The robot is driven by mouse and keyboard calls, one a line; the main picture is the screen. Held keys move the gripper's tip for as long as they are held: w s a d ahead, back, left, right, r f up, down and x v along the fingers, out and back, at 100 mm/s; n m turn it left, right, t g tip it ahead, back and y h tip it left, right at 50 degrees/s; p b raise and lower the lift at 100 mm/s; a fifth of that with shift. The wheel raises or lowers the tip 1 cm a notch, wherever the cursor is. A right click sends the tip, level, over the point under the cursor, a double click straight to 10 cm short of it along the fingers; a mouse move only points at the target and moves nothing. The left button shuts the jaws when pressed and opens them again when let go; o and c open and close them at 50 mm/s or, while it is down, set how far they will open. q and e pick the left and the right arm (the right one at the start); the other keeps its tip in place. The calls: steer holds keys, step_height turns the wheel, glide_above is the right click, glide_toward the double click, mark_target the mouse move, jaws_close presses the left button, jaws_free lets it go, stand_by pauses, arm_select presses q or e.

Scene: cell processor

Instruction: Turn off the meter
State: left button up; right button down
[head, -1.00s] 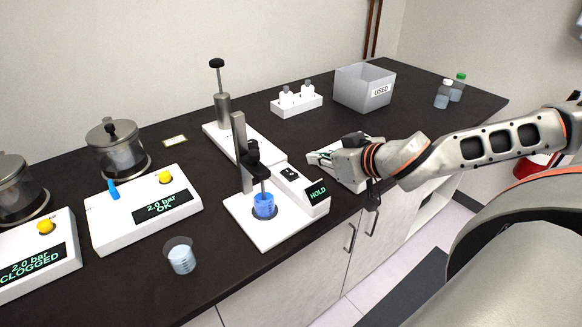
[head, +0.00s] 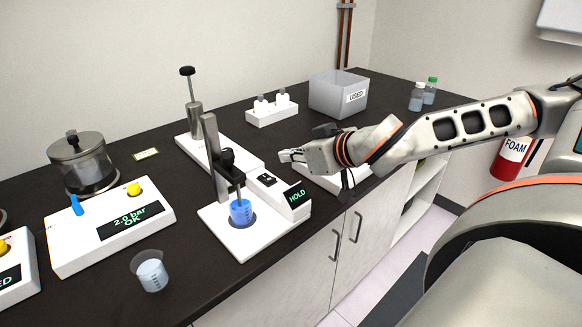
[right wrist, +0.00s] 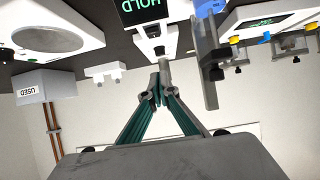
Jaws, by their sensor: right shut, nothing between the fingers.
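The meter (head: 286,196) is a white box with a dark display reading HOLD in green, and a dark rocker switch (head: 267,180) on its top. It stands at the right side of a white stand base (head: 243,247) that holds a beaker of blue liquid (head: 241,212) under a clamped probe. My right gripper (head: 285,156) is shut and empty, above and just behind the meter. In the right wrist view its fingertips (right wrist: 159,82) meet close to the meter (right wrist: 158,38), which appears upside down. I cannot tell whether they touch it. My left gripper is out of view.
A white device (head: 330,178) lies behind my right wrist. A press with a tall plunger (head: 195,118) stands behind the meter. A pressure unit reading 2.0 bar OK (head: 112,226) and a loose beaker (head: 151,273) are to the left. A grey USED bin (head: 338,94) stands at the back.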

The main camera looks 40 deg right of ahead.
steer(key=b, duration=1)
glide_above(275, 187)
steer(key=w, duration=0.1)
step_height(275, 187, down, 6)
steer(key=shift+w+r, duration=0.1)
steer(key=shift+f, duration=0.85)
steer(key=shift+s+d+f, duration=0.1)
steer(key=shift+s+f, duration=0.35)
steer(key=shift+s, duration=0.05)
steer(key=shift+f, duration=0.2)
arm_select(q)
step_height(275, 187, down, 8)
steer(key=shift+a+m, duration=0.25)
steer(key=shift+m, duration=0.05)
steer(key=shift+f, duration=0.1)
